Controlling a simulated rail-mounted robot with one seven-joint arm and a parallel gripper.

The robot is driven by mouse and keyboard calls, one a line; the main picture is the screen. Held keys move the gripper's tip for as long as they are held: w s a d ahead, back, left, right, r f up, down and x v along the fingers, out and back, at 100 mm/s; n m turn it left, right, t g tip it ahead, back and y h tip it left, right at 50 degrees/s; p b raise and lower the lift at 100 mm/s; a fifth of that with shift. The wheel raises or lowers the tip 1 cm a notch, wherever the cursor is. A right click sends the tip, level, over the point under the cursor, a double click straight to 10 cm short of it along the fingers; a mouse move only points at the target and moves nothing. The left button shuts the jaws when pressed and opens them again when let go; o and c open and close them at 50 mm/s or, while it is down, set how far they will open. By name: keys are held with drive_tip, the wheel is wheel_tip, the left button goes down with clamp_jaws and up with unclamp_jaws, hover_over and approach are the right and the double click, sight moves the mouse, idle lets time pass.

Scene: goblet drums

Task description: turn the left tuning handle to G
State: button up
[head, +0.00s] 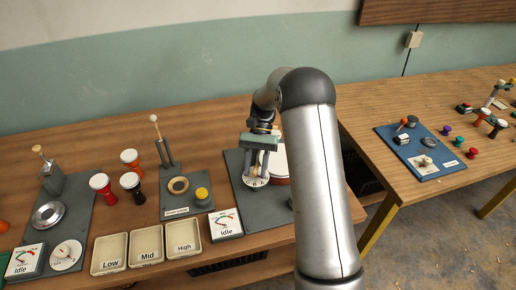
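My gripper (257,172) points down over the grey board at the centre right. Its two fingers come down at a round white dial (256,184) with small dark letters. I cannot read the letters for sure. A handle on this dial is hidden by the fingers, if there is one, so I cannot tell whether the fingers hold it. Another white dial (66,256) with a small pointer lies on the far left board, clear of my gripper. I cannot tell which of the two dials is the left tuning one.
A drum (281,165) stands partly behind my arm. Trays marked Low (110,254), Mid (146,245) and High (183,238) line the front edge. Red and black goblet drums (131,186) stand at left. Idle meters (226,224) sit beside the boards. A second table (440,193) is at right.

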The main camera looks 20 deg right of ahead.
drive_tip(key=p+v, duration=0.9)
drive_tip(key=v, duration=0.8)
drive_tip(key=shift+p, duration=0.35)
drive_tip(key=shift+f, duration=0.1)
